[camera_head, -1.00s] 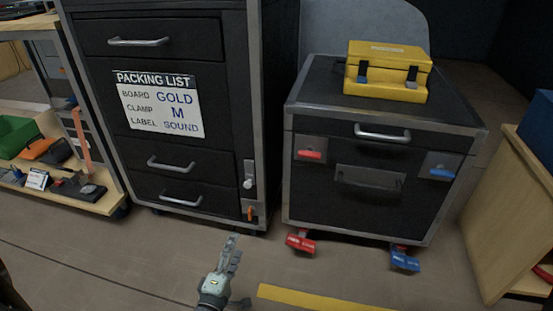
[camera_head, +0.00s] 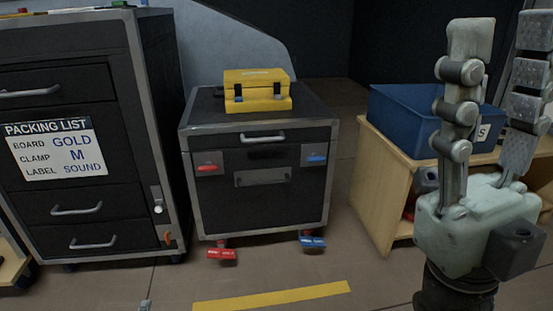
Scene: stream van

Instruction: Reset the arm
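My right gripper (camera_head: 503,38) stands large at the right side of the head view, fingers pointing up. Its two fingers are apart with nothing between them, in front of the low wooden shelf and the blue bin. Only a small grey tip (camera_head: 146,305) shows at the bottom edge, left of the yellow floor strip; it looks like part of my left gripper. The rest of it is out of frame, so its opening cannot be told.
A black case (camera_head: 262,205) with red and blue latches bears a yellow toolbox (camera_head: 257,84). A tall black cabinet (camera_head: 85,206) with a packing list (camera_head: 55,150) stands left. A wooden shelf (camera_head: 378,190) holds a blue bin (camera_head: 400,116). Floor is clear around the yellow strip (camera_head: 272,297).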

